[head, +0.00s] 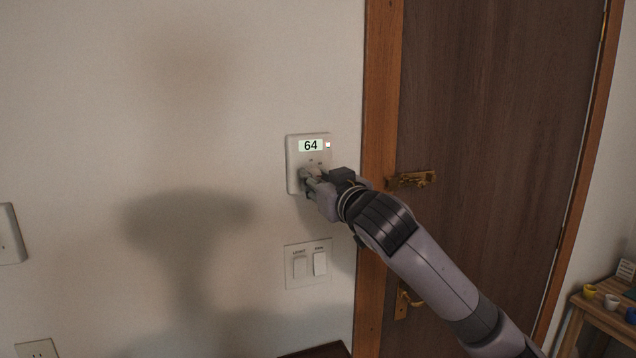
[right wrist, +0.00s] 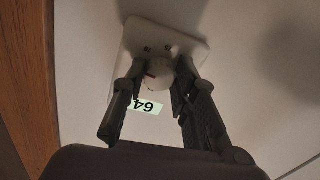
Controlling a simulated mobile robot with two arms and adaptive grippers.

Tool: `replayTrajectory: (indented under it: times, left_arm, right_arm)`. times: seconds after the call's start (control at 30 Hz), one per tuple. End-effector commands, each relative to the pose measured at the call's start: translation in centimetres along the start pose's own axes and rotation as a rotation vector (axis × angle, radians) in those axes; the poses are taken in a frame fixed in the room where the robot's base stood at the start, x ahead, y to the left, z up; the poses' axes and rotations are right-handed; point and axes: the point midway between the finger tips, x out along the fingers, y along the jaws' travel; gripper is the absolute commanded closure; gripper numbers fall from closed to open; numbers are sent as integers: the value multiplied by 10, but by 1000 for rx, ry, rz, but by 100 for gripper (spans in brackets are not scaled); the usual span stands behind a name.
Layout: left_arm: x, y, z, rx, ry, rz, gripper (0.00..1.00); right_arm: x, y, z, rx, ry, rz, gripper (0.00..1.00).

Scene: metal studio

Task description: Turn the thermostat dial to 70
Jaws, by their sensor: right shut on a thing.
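The white thermostat (head: 294,146) is on the wall beside the door frame, and its display (head: 311,145) reads 64. A small light shows at the display's right. In the head view my right gripper (head: 308,174) covers most of the dial below the display. In the right wrist view the thermostat (right wrist: 190,42) appears upside down, and the round white dial (right wrist: 158,74) sits between the two fingers of my right gripper (right wrist: 160,82), which is shut on it. A red mark shows on the dial. My left gripper is in neither view.
A light switch plate (head: 308,264) is on the wall just below the thermostat. A brown wooden door (head: 480,120) with a brass handle (head: 415,179) stands to the right. A small wooden table (head: 603,318) with cups is at the far right.

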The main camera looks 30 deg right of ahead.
Motion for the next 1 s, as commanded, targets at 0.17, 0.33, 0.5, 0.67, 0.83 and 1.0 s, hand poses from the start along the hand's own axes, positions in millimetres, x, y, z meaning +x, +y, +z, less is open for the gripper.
replayTrajectory:
  times: [0.17, 0.33, 0.5, 0.67, 0.83, 1.0]
  left_arm:
    - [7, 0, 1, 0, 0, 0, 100]
    - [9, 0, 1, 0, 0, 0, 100]
    - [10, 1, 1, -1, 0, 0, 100]
    - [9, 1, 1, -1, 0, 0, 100]
    - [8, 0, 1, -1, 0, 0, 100]
    - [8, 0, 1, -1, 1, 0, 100]
  right_arm:
    - [0, -2, 3, 144, 7, 0, 100]
    - [0, -2, 2, 292, 16, 3, 100]
    - [0, -3, 2, 429, 24, 6, 100]
    - [0, -3, 1, 533, 30, 8, 100]
    - [0, -3, 1, 613, 35, 9, 100]
    - [0, -3, 1, 658, 39, 12, 100]
